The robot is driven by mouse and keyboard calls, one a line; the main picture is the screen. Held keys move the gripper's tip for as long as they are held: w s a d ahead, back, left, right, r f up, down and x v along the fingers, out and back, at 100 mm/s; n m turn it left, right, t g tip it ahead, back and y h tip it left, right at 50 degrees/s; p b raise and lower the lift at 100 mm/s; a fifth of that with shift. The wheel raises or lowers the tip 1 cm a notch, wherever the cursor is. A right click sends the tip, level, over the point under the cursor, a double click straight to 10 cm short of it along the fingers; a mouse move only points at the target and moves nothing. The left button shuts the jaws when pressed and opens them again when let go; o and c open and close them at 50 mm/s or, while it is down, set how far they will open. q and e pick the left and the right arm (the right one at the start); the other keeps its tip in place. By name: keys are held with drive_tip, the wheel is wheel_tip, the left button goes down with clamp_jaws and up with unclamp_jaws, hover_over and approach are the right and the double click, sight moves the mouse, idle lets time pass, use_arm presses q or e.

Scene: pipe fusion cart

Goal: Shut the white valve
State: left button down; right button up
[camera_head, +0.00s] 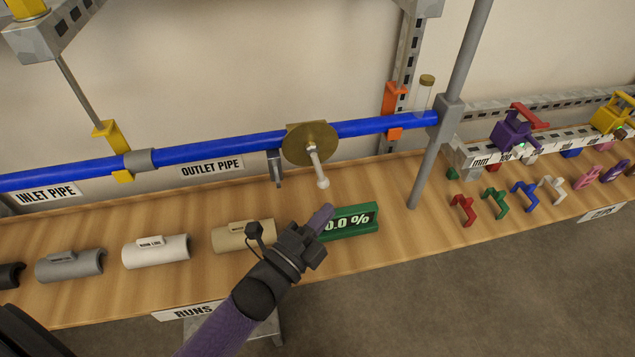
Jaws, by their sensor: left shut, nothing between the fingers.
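A white lever handle (318,168) sticks out from a round brass disc (309,143) on the blue pipe and points down toward the shelf. My left gripper (321,218) is shut and empty, just below the white handle's end and apart from it in the picture. My right gripper is not in view.
The blue pipe (215,148) runs above a wooden shelf (375,185). Half-round covers, one white (156,251) and one tan (243,235), lie at left. A grey post (446,110) and coloured clips, one red (462,210), stand at right.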

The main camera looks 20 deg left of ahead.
sight(325, 185)
use_arm(q)
drive_tip(key=shift+w+a+r+b, duration=0.15)
drive_tip(key=shift+w+a, duration=0.15)
drive_tip(key=shift+w, duration=0.75)
drive_tip(key=shift+w+a+f+b, duration=0.1)
drive_tip(key=shift+w+a+b, duration=0.2)
drive_tip(key=shift+w, duration=0.7)
drive_tip(key=shift+w+a+r+b, duration=0.1)
drive_tip(key=shift+w+a, duration=0.25)
drive_tip(key=shift+w, duration=0.7)
drive_tip(key=shift+r+p, duration=0.15)
drive_tip(key=shift+p, duration=0.3)
drive_tip(key=m+g+p, duration=0.1)
drive_tip(key=p, duration=0.1)
drive_tip(key=s+a+g+p, duration=0.1)
drive_tip(key=p, duration=0.1)
drive_tip(key=shift+a+f+m+g, duration=0.15)
drive_tip(key=shift+f+m+g, duration=0.15)
drive_tip(key=shift+m, duration=0.1)
